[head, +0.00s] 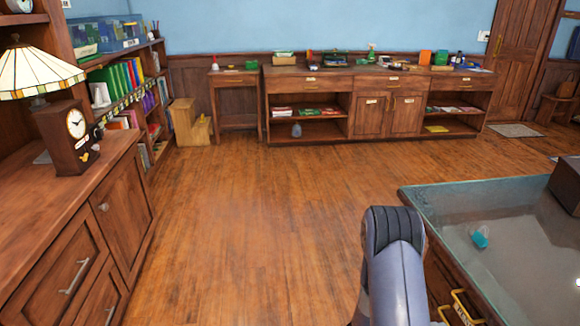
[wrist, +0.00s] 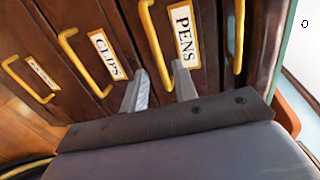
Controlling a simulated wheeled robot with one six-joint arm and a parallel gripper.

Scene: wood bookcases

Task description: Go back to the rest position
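My gripper (wrist: 160,70) shows in the wrist view with its two grey fingers apart. It points at the dark wooden drawer fronts (wrist: 120,22). The yellow handle (wrist: 150,32) beside the "PENS" label (wrist: 185,36) ends near the gap between the fingertips. I cannot tell how far the fingers are from it. I see nothing clamped. The "CLIPS" label (wrist: 108,54) and its yellow handle (wrist: 78,60) are to the left. In the head view my arm rises at the bottom centre right, and my gripper is hidden there.
The glass-topped desk (head: 440,205) stands close on the right, with yellow drawer handles (head: 466,307) low on its side. A wooden cabinet (head: 100,215) with a lamp (head: 38,72) and clock (head: 72,135) stands left. The wooden floor (head: 255,220) between is clear. A long sideboard (head: 380,138) lines the far wall.

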